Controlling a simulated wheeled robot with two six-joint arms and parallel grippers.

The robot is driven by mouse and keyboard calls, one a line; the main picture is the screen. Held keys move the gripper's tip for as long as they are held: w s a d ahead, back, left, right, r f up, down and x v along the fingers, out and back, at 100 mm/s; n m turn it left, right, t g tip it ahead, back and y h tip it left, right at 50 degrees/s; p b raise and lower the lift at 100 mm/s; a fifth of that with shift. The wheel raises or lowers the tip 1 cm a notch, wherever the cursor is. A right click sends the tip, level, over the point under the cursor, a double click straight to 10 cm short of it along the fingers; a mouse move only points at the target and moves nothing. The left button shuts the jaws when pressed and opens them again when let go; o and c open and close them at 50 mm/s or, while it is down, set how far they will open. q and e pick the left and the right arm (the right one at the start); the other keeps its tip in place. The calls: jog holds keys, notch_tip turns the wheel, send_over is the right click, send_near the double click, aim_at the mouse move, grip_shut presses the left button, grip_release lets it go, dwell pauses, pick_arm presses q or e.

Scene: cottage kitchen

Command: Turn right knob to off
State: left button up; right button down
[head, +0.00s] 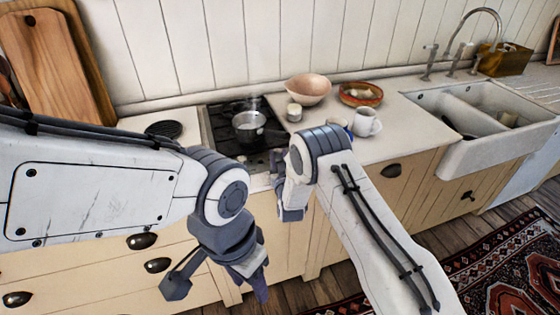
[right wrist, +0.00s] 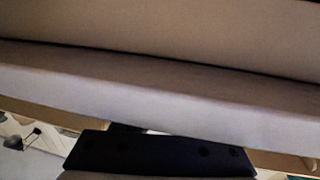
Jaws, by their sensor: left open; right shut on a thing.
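The stove hob (head: 222,122) is set in the counter, with a pot (head: 249,125) on it. My right gripper (head: 290,210) is at the cabinet front just below the hob's front right corner. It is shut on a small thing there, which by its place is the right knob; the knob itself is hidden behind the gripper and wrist. In the right wrist view the dark gripper body (right wrist: 155,155) is close against a pale front edge. How far the knob is turned cannot be seen. My left gripper (head: 218,283) is open and empty, low in front of the drawers.
A pink bowl (head: 308,88), a small jar (head: 294,112), a patterned bowl (head: 361,95) and a white mug (head: 367,122) stand on the counter right of the hob. A white sink (head: 500,136) is farther right. Cutting boards (head: 50,55) lean at the left.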

jog(key=shift+a+m+h+b, duration=0.2)
jog(key=shift+m+h+b, duration=0.4)
jog(key=shift+h, duration=0.4)
jog(key=shift+m+h, duration=0.3)
jog(key=shift+h, duration=0.2)
jog(key=c, duration=0.5)
grip_release()
jog(key=shift+s, duration=0.45)
jog(key=s+b, duration=0.2)
jog(key=s, duration=0.7)
jog(key=shift+s, duration=0.25)
